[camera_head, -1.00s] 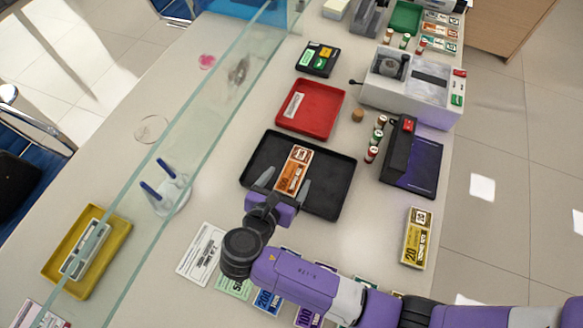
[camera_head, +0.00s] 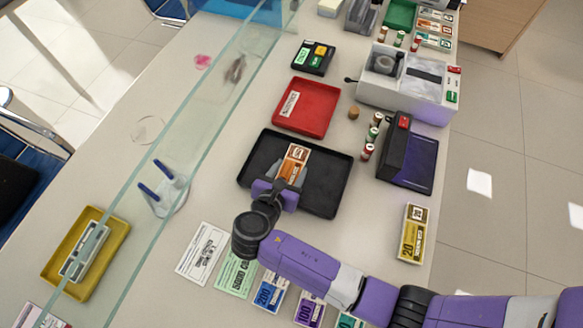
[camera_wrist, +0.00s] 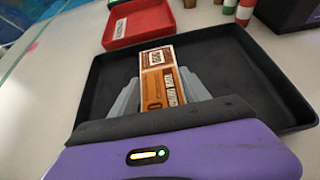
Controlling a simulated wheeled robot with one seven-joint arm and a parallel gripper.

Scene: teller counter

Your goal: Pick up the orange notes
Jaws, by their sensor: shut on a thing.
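The orange notes (camera_head: 296,155) are a banded stack in the black tray (camera_head: 328,197). In the wrist view the notes (camera_wrist: 160,76) stretch away from my gripper (camera_wrist: 160,95), with one grey finger on each side. My gripper (camera_head: 289,172) is shut on the notes, over the tray. The near end of the stack is hidden by the gripper body. I cannot tell whether the notes still touch the tray floor.
A red tray (camera_head: 324,111) lies just beyond the black tray. Yellow notes (camera_head: 413,232) and a dark device (camera_head: 408,160) are to the right. Blue notes (camera_head: 270,291) and purple notes (camera_head: 309,309) lie nearer. A glass screen (camera_head: 190,145) runs along the left.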

